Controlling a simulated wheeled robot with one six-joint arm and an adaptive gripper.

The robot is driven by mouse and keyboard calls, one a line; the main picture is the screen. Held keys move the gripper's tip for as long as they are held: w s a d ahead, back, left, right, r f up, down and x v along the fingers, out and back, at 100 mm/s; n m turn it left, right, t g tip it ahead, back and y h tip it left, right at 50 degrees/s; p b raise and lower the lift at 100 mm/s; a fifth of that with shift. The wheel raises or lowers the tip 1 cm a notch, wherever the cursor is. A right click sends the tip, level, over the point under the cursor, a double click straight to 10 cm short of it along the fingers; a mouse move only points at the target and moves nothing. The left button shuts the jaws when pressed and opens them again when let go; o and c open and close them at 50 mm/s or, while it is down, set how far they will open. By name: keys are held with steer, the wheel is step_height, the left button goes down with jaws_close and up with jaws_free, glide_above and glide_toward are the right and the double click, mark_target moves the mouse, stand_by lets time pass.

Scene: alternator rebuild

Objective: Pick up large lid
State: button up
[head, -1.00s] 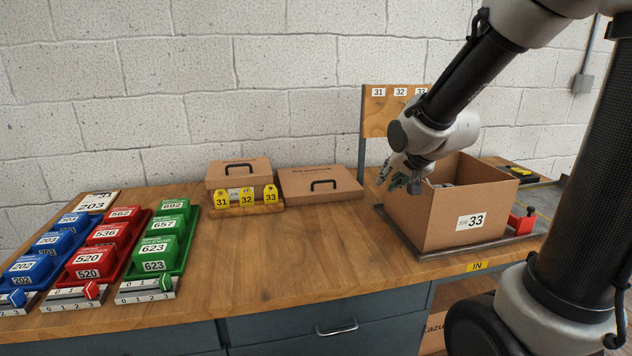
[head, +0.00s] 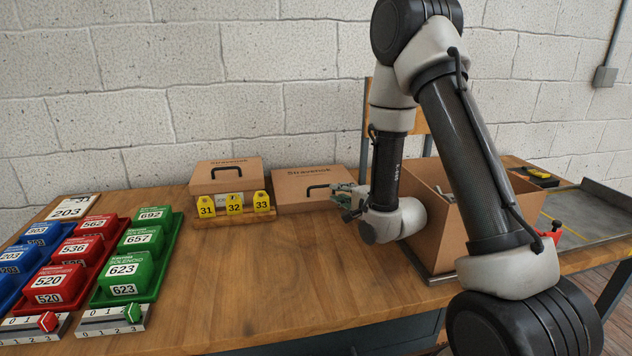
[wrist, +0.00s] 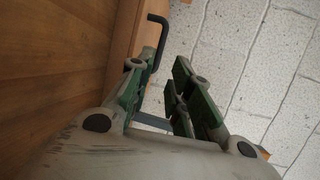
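The large lid (head: 297,201) is a flat brown cardboard lid with a black handle (head: 318,188), lying on the bench against the wall. My gripper (head: 340,197) is at its right end, close to the handle, with the arm reaching in from the right. In the wrist view my gripper (wrist: 163,72) is open, with a clear gap between its green-grey fingers. The black handle (wrist: 157,38) shows just beyond the left finger there, and the lid's cardboard edge (wrist: 130,38) lies left of it. I cannot tell whether a finger touches the handle.
A smaller lidded box (head: 226,178) stands left of the large lid, behind yellow tags 31, 32, 33 (head: 235,205). An open cardboard box (head: 432,235) stands right, partly behind my arm. Blue, red and green bins (head: 137,270) fill the left. The bench middle is clear.

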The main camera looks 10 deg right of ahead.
mark_target(327, 198)
steer(key=x, duration=0.7)
steer(key=shift+w+a+f, duration=0.1)
steer(key=shift+w+f, duration=0.1)
steer(key=shift+w, duration=0.1)
jaws_close()
